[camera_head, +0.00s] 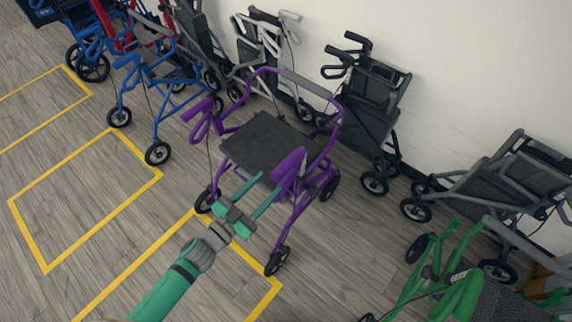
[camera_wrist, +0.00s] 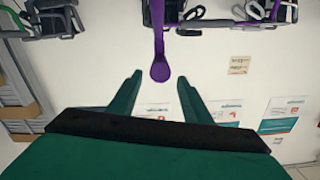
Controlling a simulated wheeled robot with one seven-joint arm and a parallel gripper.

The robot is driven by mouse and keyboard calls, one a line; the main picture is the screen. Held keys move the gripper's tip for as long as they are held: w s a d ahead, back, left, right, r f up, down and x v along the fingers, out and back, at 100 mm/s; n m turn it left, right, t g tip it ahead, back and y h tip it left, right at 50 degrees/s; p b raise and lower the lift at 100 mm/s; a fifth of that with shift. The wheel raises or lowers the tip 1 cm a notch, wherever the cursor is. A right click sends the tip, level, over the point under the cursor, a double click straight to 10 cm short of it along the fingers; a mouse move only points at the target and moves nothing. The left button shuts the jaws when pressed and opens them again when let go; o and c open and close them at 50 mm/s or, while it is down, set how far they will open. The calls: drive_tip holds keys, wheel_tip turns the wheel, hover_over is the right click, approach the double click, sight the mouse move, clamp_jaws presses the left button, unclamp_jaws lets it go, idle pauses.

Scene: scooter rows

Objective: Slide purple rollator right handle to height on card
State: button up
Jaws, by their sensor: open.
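The purple rollator (camera_head: 305,205) stands upright in the middle of the head view with a dark seat. Its two handles are the left one (camera_head: 200,118) and the right one (camera_head: 290,166), nearer to my gripper. My gripper (camera_head: 270,181) is open and points at the right handle from the near side. In the wrist view a purple handle end (camera_wrist: 160,72) lies between and just beyond my open fingers (camera_wrist: 160,80). The fingers look apart from it; contact cannot be told. Several cards or posters hang on the wall, including a small one (camera_wrist: 238,64); their writing is unreadable.
A blue rollator (camera_head: 160,90) stands at left, a grey one (camera_head: 365,110) behind to the right and a green one (camera_head: 455,290) at lower right. Other rollators line the wall (camera_head: 450,60). Yellow floor outlines (camera_head: 45,270) mark free floor at lower left.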

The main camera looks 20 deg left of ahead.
sight(286, 166)
drive_tip(key=x, duration=1)
drive_tip(key=shift+f, duration=0.1)
clamp_jaws()
drive_tip(key=shift+f, duration=0.1)
